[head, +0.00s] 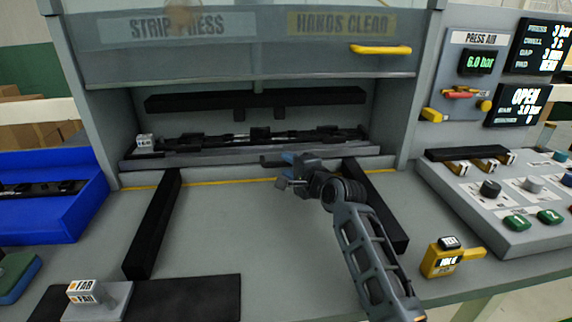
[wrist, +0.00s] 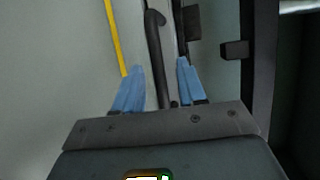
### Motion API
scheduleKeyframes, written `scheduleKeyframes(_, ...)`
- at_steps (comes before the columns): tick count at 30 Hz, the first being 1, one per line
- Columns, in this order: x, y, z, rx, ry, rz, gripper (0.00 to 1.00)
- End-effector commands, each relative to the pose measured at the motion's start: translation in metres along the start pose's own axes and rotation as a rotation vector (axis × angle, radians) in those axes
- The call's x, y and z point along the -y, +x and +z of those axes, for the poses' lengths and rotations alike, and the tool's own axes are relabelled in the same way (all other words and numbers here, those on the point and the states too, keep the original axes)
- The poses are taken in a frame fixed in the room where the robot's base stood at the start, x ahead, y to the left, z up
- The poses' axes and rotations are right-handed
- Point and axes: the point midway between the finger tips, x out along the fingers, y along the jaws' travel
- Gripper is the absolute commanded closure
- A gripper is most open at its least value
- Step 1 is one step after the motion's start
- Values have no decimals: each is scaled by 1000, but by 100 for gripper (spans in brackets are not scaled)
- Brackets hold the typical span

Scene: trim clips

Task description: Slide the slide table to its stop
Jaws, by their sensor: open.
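The slide table (head: 210,157) is a long grey plate inside the press opening in the head view, bearing a dark trim strip (head: 290,136). A black bar handle (head: 268,160) is on its front side, partly hidden by my gripper. My gripper (head: 284,170) is at this front edge, right of centre. In the wrist view my gripper (wrist: 160,82) shows two blue fingers, spread apart. The black handle (wrist: 155,50) runs between them, with a gap visible at least on the left. Two black rails (head: 152,225) (head: 380,208) run forward across the bench.
The guard (head: 240,62) with a yellow handle (head: 380,49) is raised above the opening. A yellow line (head: 225,182) crosses the bench. A blue bin (head: 60,215) is at left, a button console (head: 500,210) and yellow gauge (head: 440,262) at right. The bench between the rails is clear.

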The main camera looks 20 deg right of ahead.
Motion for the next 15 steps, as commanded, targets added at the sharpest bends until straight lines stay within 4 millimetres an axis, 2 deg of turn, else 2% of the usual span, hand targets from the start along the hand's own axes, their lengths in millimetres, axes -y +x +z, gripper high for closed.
scheduleKeyframes(3,-1,-20,0,0,0,0,60)
scheduleKeyframes(9,0,-47,0,-1,0,-1,60)
scheduleKeyframes(15,0,-56,0,0,-1,0,60)
